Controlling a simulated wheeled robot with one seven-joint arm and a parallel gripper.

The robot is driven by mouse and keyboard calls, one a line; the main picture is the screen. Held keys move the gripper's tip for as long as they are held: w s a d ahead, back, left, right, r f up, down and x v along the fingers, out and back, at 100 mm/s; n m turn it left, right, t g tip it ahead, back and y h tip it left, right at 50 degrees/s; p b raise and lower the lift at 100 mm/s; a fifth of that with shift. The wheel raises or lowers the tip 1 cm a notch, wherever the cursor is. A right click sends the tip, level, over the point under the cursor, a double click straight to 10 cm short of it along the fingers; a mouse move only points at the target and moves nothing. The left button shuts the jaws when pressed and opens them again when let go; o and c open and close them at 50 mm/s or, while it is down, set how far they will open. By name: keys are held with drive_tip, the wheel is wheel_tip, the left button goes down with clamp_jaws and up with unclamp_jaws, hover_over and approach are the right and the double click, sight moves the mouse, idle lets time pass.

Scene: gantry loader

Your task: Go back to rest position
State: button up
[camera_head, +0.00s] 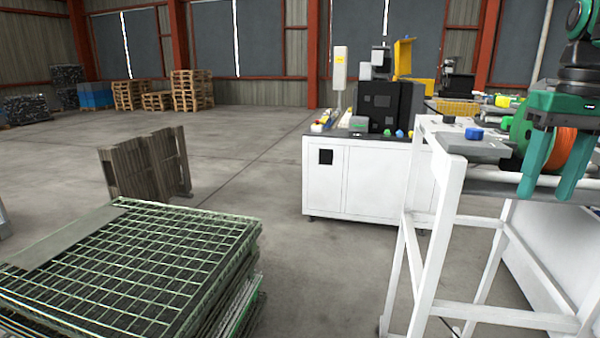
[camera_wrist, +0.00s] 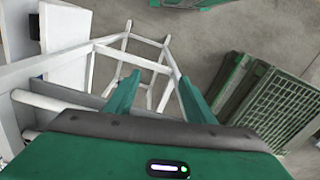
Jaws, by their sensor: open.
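My gripper (camera_head: 554,185) is at the right of the head view, with its two green fingers pointing down and apart. It is open, with nothing between the fingers. In the wrist view the open fingers (camera_wrist: 158,100) point over a white frame stand (camera_wrist: 140,60) and the grey floor. A green spool (camera_head: 520,130) and an orange spool (camera_head: 572,145) are partly hidden behind the gripper in the head view.
The white frame stand (camera_head: 440,225) with a blue object (camera_head: 474,133) on its top is near my gripper. A stack of green grids (camera_head: 130,265) stands at the lower left. A white cabinet with a machine (camera_head: 365,180) stands behind. Open floor (camera_head: 290,265) lies between them.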

drive_tip(key=s+f+m, duration=0.1)
drive_tip(key=s+f, duration=0.4)
drive_tip(key=f, duration=0.3)
drive_tip(key=s+a+f+m, duration=0.1)
drive_tip(key=s+f+m, duration=0.1)
drive_tip(key=s+f, duration=0.3)
drive_tip(key=s+a+f+m, duration=0.1)
drive_tip(key=s+f+m, duration=0.1)
drive_tip(key=s+f, duration=0.4)
wheel_tip(320, 180, down, 6)
drive_tip(key=shift+a+r, duration=0.2)
drive_tip(key=shift+a, duration=0.05)
